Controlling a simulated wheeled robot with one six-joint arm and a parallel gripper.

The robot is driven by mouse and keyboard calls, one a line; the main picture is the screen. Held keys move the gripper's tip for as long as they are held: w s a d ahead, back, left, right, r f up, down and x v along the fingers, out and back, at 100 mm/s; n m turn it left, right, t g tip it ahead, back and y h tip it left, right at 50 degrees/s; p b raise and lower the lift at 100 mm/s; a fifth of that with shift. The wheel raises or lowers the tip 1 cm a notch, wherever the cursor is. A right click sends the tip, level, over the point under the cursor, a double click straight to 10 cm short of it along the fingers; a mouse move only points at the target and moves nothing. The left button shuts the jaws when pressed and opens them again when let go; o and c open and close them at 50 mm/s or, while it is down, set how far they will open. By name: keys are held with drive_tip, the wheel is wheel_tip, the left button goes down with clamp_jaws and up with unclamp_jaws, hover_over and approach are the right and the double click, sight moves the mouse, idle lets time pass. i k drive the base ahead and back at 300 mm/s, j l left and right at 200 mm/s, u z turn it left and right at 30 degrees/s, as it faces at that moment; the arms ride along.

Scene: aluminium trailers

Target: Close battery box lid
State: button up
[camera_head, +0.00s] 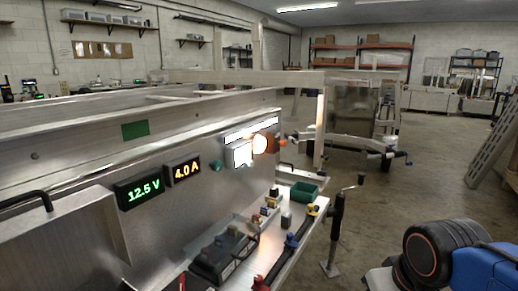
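A brushed aluminium panel (75,245) with a black bar handle (27,199) at its top stands at the left edge, cut off by the frame. It looks like the battery box lid, but whether it is open or shut I cannot tell. A black battery (217,258) sits uncovered on the metal tray at the bottom centre, with cables beside it. My gripper is not in view. A blue and black part at the lower right looks like my own arm, and its end is not shown.
Displays reading 12.5 V (143,192) and 4.0 A (183,170) are on the trailer wall. A green bin (304,193) and small connectors sit on the tray. A jack post (336,230) stands to its right. Concrete floor (430,185) is open at the right, below a leaning ramp (496,150).

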sight(62, 244)
drive_tip(key=k+u, duration=0.2)
drive_tip(key=u, duration=0.25)
drive_tip(key=k+j+u, duration=0.15)
drive_tip(key=u, duration=0.25)
drive_tip(key=k+j+u, duration=0.2)
drive_tip(key=u, duration=0.25)
